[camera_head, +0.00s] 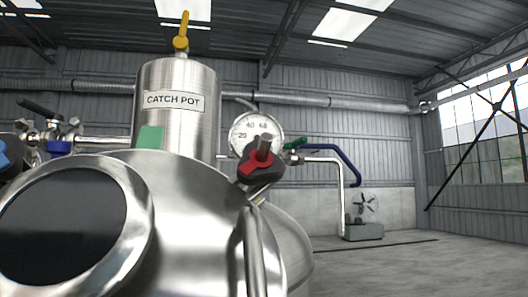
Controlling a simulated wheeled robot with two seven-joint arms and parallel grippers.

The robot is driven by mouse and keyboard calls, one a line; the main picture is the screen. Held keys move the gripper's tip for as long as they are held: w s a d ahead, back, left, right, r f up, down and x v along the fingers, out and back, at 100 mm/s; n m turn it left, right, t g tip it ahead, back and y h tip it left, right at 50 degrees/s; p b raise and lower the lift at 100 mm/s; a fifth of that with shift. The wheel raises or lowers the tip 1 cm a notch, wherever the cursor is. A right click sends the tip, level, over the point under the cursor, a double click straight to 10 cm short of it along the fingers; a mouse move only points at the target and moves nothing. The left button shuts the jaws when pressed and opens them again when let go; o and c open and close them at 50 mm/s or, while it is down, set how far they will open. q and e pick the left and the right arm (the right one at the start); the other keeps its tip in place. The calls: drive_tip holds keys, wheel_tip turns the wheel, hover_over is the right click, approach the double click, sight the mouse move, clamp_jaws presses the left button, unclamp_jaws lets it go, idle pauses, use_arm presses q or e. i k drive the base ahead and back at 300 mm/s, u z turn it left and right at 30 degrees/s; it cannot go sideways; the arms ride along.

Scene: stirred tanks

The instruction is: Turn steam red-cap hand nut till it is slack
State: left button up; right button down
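A dark hand nut with a red cap (259,163) sits at the upper right shoulder of a shiny steel tank (195,225), in front of a round dial gauge (250,130). A short brownish stud end stands up out of the red cap. Whether the nut is tight or slack cannot be told from this view. Neither of my grippers shows in the head view, and nothing is seen touching the nut.
A steel catch pot (178,125) with a yellow valve handle (181,32) stands behind the tank. A dark round window (60,225) fills the lower left. A blue-capped part (5,157) is cut off at the left edge. The floor at right (430,265) is clear.

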sight(250, 173)
drive_tip(key=z, duration=0.35)
drive_tip(key=k, duration=1.25)
drive_tip(key=u, duration=0.15)
